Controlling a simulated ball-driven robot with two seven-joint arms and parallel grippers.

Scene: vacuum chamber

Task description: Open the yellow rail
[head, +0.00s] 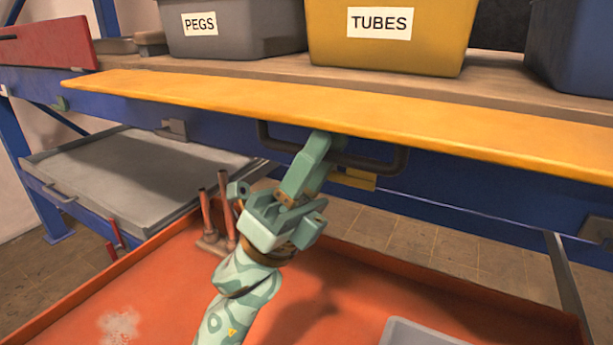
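The yellow rail (400,122) is a long flat yellow strip along the shelf's front edge, running across the head view. A dark bar handle (378,166) sits just below it on the blue beam. A small yellow tab (354,179) is beneath the handle. My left gripper (325,150) reaches up from below, its fingers crossing the handle's middle just under the rail. The fingers overlap and hide part of the bar, so I cannot tell whether they are shut on it. My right gripper is out of view.
On the shelf stand a grey PEGS bin (235,28), a yellow TUBES bin (390,35) and a blue bin (575,45). Below are an orange tray surface (165,290) with upright copper-coloured pegs (205,215), a grey bin (415,332) and a grey drawer (140,180).

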